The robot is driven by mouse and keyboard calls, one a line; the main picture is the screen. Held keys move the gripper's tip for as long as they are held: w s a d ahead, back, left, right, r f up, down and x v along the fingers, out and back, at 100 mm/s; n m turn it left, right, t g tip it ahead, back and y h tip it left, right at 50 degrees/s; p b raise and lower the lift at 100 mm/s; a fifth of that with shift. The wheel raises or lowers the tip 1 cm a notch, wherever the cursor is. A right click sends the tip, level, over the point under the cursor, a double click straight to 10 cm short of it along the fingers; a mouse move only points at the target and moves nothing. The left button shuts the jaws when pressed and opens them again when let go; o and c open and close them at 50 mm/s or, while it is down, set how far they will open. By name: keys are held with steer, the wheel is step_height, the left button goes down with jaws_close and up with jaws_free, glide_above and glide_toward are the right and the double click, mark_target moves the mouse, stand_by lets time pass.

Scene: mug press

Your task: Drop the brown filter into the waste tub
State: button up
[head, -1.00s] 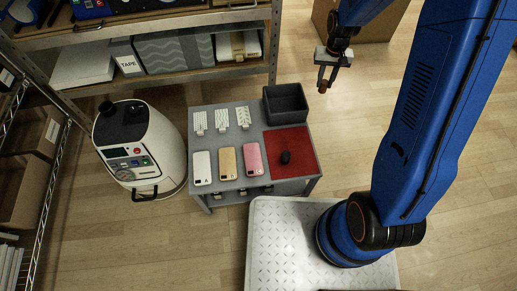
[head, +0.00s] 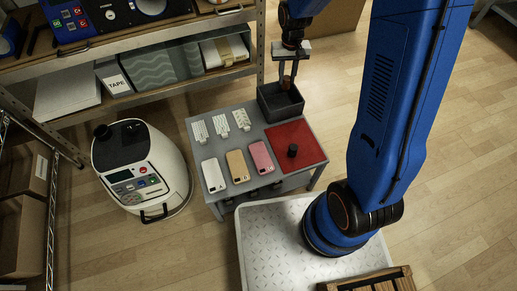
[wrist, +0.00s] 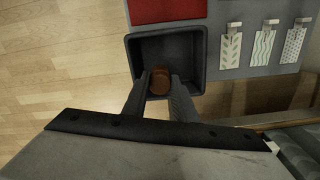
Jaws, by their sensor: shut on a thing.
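The waste tub (head: 284,113) is a dark grey, square, open container at the back right corner of a small grey table. It also shows from above in the wrist view (wrist: 199,55). My gripper (head: 287,84) is over the tub, its fingers pointing down at the opening. In the wrist view, my gripper (wrist: 160,82) is shut on the brown filter (wrist: 160,80), a small round brown thing between the fingertips. The filter appears over the tub's inside, near one wall. I cannot tell exactly how high it is above the floor of the tub.
The grey table (head: 237,147) carries several phone cases, patterned cards and a red mat (head: 310,145) with a black cylinder (head: 292,151). A white machine (head: 145,170) stands left of it. Floor to the right is open.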

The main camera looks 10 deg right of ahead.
mark_target(286, 86)
steer(key=shift+f, duration=2.6)
steer(key=o, duration=1.1)
steer(key=shift+r, duration=8.7)
